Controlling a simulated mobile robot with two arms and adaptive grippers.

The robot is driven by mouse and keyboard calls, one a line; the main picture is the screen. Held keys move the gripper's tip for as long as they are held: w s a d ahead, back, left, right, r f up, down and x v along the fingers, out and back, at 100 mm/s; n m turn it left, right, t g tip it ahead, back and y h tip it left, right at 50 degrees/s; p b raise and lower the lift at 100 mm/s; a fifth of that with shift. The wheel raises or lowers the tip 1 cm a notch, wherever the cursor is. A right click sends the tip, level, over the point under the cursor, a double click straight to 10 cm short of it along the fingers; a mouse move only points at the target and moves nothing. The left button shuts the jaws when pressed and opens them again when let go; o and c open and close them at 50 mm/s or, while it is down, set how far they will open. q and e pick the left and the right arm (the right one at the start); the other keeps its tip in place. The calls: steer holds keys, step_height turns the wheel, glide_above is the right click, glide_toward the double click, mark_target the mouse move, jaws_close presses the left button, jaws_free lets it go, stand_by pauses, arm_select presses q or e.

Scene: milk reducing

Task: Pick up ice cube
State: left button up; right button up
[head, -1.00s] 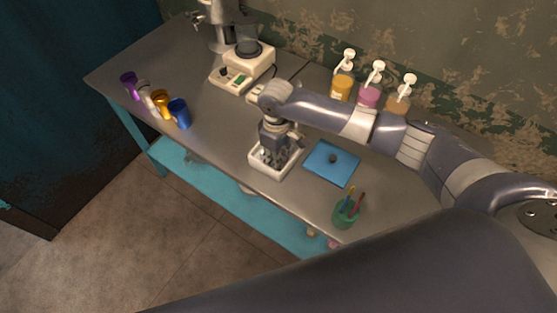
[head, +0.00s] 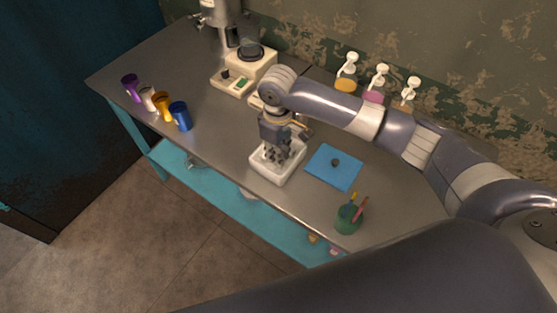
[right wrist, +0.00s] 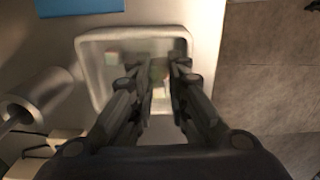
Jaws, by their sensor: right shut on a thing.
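A white square container (head: 280,178) stands near the front edge of the table; it also shows in the right wrist view (right wrist: 88,75). My right gripper (head: 276,157) points down over it, its fingertips at or just above the opening. In the right wrist view my right gripper (right wrist: 160,78) is shut on a small, pale, greenish thing (right wrist: 158,72), which looks like an ice cube but is mostly hidden by the fingers. Another pale cube (right wrist: 112,58) lies in the container, apart from the fingers. My left gripper is not in view.
A blue mat (head: 322,174) with a small dark thing lies right of the container. A green cup (head: 347,220) with sticks stands front right. Pump bottles (head: 346,78) line the back. Colored cups (head: 180,116) and a white machine (head: 243,75) stand left. The table left of the container is clear.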

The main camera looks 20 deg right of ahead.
steer(key=s+a+r+b, duration=0.1)
steer(key=s+a+b, duration=0.2)
steer(key=s+a, duration=0.7)
steer(key=shift+s+a, duration=0.3)
steer(key=shift+a, duration=0.65)
